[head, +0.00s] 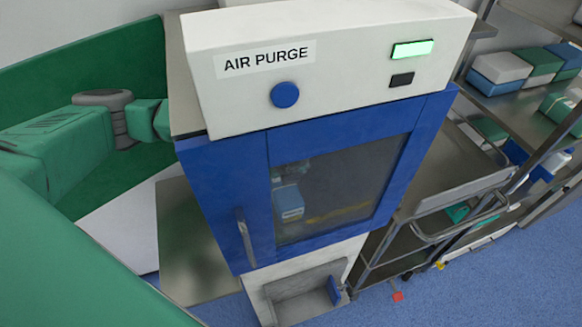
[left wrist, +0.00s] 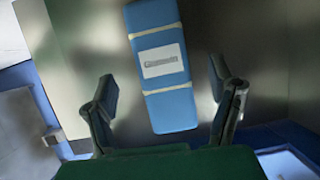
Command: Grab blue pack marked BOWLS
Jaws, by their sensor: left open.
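A blue pack (left wrist: 172,108) with a white label and pale bands lies on a metal surface in the left wrist view. The label's lettering is too blurred to read. My left gripper (left wrist: 161,84) is open, with one finger on each side of the pack and a gap to both. My right gripper is not in view.
A white and blue cabinet (head: 225,165) marked AIR PURGE stands in the middle, its windowed front door shut. Metal shelves with several wrapped packs (head: 500,67) stand at right. A green panel (head: 60,75) is at left. Blue floor shows at lower right.

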